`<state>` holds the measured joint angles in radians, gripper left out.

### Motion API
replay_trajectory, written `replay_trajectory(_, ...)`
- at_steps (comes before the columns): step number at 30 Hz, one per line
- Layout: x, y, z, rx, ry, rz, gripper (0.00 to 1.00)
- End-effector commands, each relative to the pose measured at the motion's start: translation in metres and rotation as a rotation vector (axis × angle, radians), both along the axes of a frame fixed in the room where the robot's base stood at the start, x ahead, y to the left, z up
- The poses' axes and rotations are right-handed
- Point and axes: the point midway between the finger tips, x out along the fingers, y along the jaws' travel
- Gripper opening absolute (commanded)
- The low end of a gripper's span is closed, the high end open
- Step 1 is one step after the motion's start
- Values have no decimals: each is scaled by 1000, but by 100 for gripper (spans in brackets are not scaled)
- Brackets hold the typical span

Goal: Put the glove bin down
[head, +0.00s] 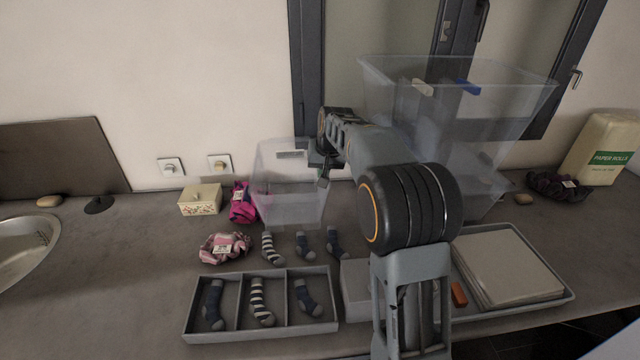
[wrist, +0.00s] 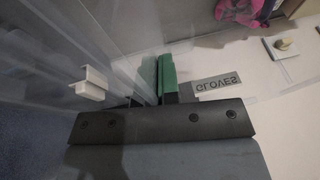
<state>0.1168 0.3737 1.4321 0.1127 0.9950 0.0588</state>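The glove bin (head: 285,195) is a clear, see-through box behind the socks in the head view. The wrist view shows its grey GLOVES label (wrist: 217,87), reading upside down. My gripper (head: 322,168) is at the bin's upper right side; in the wrist view its green finger pads (wrist: 158,78) are close together, with the bin's thin clear wall between them. The bin looks upright. I cannot tell whether its base touches the counter.
Large clear bins (head: 520,95) stand right. A pink bundle (head: 242,203) and patterned box (head: 200,199) are left of the glove bin. Several socks (head: 272,249) and a divided tray (head: 190,322) lie in front.

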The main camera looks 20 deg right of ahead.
Motion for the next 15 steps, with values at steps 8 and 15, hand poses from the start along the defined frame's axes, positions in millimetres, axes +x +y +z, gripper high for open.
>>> replay_trajectory(8, 51, -27, -39, 1, 3, 0, 0)
replay_trajectory(15, 70, -37, -64, 0, 1, 2, 0)
